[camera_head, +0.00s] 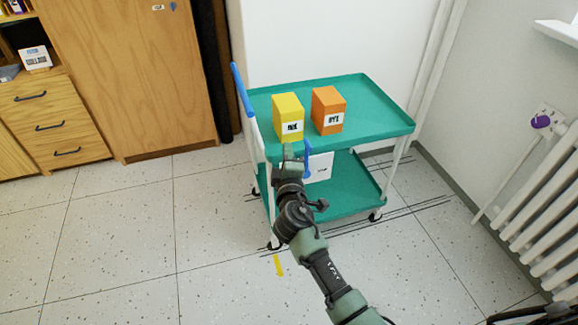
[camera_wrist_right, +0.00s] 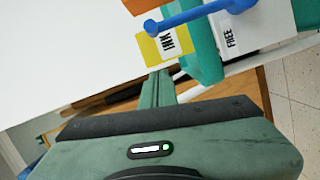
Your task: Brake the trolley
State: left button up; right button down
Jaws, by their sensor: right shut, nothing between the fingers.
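The trolley (camera_head: 375,125) has two green shelves, white legs and casters. A blue lever (camera_head: 307,160) stands upright at its near side, in front of a white panel (camera_head: 320,170). In the right wrist view the blue lever (camera_wrist_right: 195,14) ends in a round knob, and the white panel (camera_wrist_right: 250,25) beside it reads "FREE". My right gripper (camera_head: 290,151) is just left of the lever in the head view. Its narrow fingers (camera_wrist_right: 158,88) look shut and empty, apart from the lever in the right wrist view. My left gripper is not in view.
A yellow ink box (camera_head: 288,113) and an orange dye box (camera_head: 328,108) stand on the top shelf. A blue push handle (camera_head: 241,89) is at the trolley's left. A wooden cabinet (camera_head: 130,75) stands left, a radiator (camera_head: 545,205) right. The floor at left is clear.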

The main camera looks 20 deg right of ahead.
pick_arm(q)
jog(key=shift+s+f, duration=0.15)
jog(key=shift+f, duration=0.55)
pick_arm(e)
jog(key=d, duration=0.4)
jog(key=shift+f, duration=0.4)
pick_arm(q)
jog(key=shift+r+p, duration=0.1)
jog(key=shift+p, duration=0.2)
